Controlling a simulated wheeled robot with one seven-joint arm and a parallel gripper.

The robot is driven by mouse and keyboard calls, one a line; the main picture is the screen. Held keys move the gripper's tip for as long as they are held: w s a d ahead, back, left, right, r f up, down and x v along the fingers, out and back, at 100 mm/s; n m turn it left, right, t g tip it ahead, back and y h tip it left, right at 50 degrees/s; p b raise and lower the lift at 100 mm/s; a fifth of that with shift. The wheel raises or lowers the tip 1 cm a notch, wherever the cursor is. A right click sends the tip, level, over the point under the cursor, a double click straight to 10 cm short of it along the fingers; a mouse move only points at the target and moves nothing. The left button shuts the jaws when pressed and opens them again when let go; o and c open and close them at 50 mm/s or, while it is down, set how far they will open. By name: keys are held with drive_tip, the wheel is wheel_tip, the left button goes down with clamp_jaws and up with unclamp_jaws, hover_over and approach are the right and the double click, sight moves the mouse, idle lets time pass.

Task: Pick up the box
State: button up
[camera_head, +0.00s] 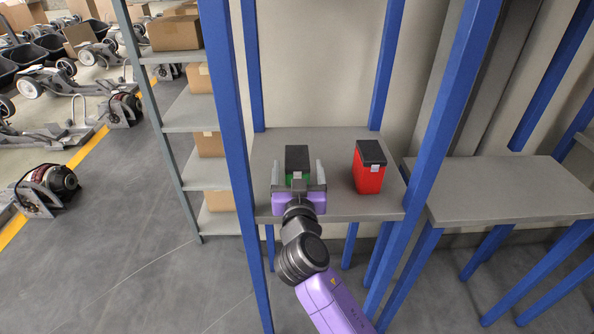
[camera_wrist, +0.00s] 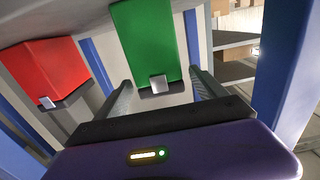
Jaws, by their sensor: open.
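A green box with a black lid (camera_head: 296,158) stands on a grey shelf (camera_head: 335,205) between blue posts. In the wrist view the green box (camera_wrist: 146,42) is at the top centre, with a small pale tab at its lid edge. A red box with a black lid (camera_head: 368,178) stands to its right on the same shelf; it shows at the left in the wrist view (camera_wrist: 45,68). My gripper (camera_head: 298,172) is open, its fingers to the left and right of the green box. Whether either finger touches it I cannot tell.
Blue posts (camera_head: 226,130) frame the shelf at left and right. A grey rack with cardboard boxes (camera_head: 175,33) stands to the left. An empty grey table (camera_head: 500,185) is on the right. Machines with wheels (camera_head: 45,188) stand on the floor at far left.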

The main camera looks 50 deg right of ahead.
sight(297, 159)
drive_tip(key=p+x, duration=0.1)
drive_tip(key=x, duration=0.3)
drive_tip(key=shift+f, duration=0.1)
drive_tip(key=shift+c, duration=0.4)
clamp_jaws()
